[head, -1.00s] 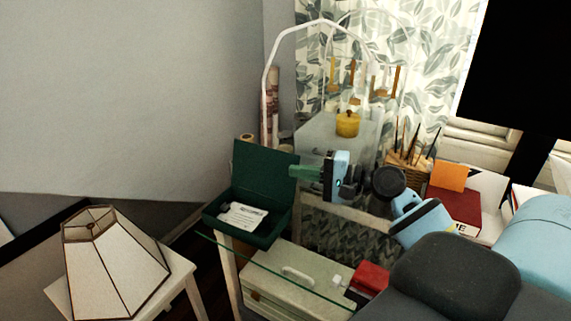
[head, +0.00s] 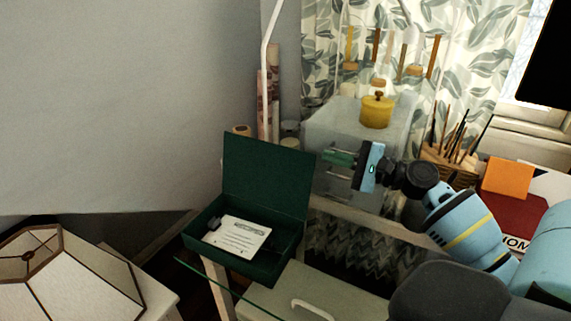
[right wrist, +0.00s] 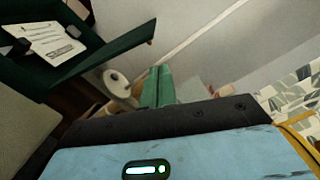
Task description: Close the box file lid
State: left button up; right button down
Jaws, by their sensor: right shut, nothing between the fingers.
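The green box file (head: 255,265) stands on a glass-topped table with its lid (head: 265,178) raised about upright at the back. A white printed paper (head: 237,237) lies inside it. In the right wrist view the lid (right wrist: 110,52) juts out edge-on and the paper (right wrist: 45,42) shows at upper left. My right gripper (head: 328,157) is just right of the lid's upper right edge and looks apart from it. Its green fingers (right wrist: 158,86) are shut and empty. My left gripper is in neither view.
A clear case with a yellow pot (head: 377,111) stands behind my right gripper. A basket of sticks (head: 455,150) and a red book (head: 500,215) are at right. A lampshade (head: 60,270) sits at lower left. A pale case (head: 300,295) is below the glass.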

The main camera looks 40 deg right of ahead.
aim_at(291, 154)
jog(key=x, duration=0.2)
jog(key=f+x, duration=0.1)
jog(key=x, duration=0.2)
jog(key=f+x, duration=0.1)
jog(key=x, duration=0.2)
jog(key=shift+w+p, duration=0.25)
jog(key=shift+p, duration=0.15)
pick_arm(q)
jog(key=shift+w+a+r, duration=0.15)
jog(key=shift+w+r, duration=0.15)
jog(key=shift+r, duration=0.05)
pick_arm(e)
jog(key=shift+x, duration=0.9)
